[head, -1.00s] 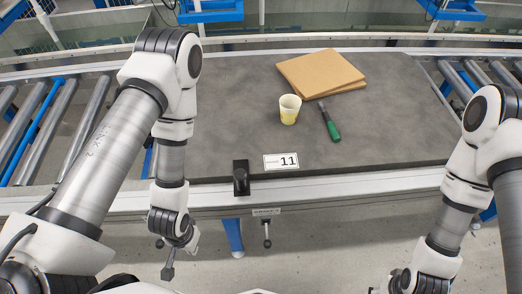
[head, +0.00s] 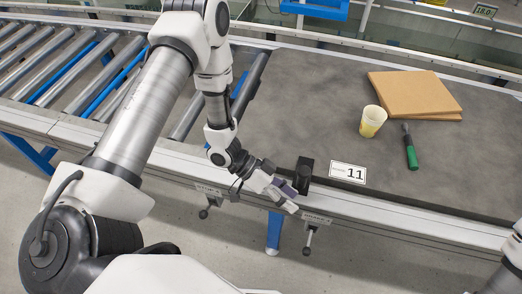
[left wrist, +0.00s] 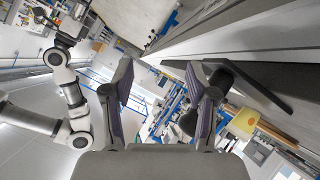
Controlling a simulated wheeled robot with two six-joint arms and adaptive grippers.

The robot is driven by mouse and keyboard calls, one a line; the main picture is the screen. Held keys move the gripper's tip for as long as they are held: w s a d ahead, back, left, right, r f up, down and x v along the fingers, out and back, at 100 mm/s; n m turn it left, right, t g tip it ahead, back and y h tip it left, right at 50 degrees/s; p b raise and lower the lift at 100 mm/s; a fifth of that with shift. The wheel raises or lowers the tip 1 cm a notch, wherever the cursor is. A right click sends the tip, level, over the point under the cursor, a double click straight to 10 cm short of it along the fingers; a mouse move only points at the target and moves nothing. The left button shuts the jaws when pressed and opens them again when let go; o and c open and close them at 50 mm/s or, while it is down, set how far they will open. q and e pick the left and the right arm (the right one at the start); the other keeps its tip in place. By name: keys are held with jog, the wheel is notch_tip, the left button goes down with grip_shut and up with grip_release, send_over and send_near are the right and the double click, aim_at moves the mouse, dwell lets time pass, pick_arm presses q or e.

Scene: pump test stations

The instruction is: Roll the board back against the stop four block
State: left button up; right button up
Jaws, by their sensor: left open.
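The dark grey board (head: 300,95) lies flat on the roller conveyor, with a black upright grip (head: 305,170) at its near left corner. My left gripper (head: 290,198) is open just left of and in front of this grip; I cannot tell whether it touches. In the left wrist view the open fingers (left wrist: 160,85) show, with a dark knob-like part (left wrist: 218,82) beside the right finger and the board edge (left wrist: 265,85) behind. A stop label (head: 208,190), seemingly "STOP 4", is on the front rail left of the board. No raised stop block is clear. My right gripper is small and unclear in the left wrist view.
Bare rollers (head: 60,65) lie left of the board. Levers (head: 205,211) hang under the front rail (head: 400,235).

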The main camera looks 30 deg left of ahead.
aim_at(301, 182)
pick_arm(q)
jog(key=w+a+m+b, duration=0.2)
jog(key=a+m+b, duration=0.1)
jog(key=w+a+m+g+h+b, duration=0.1)
jog(key=a+b, duration=0.1)
jog(key=shift+w+m, duration=0.15)
jog(key=shift+m, duration=0.15)
jog(key=w+a+b, duration=0.1)
jog(key=w+a+m+b, duration=0.1)
jog(key=a, duration=0.1)
jog(key=w+a+r+m+b, duration=0.1)
jog(key=a, duration=0.1)
jog(key=shift+a+r+t+h, duration=0.1)
jog(key=shift+a+t+h, duration=0.05)
jog(key=shift+t+h, duration=0.2)
jog(key=b+x, duration=0.3)
jog(key=x, duration=0.7)
jog(key=shift+d+r, duration=0.1)
jog(key=shift+d, duration=0.1)
jog(key=shift+w+d, duration=0.15)
jog(key=shift+d, duration=0.35)
grip_shut()
jog(key=shift+a, duration=0.1)
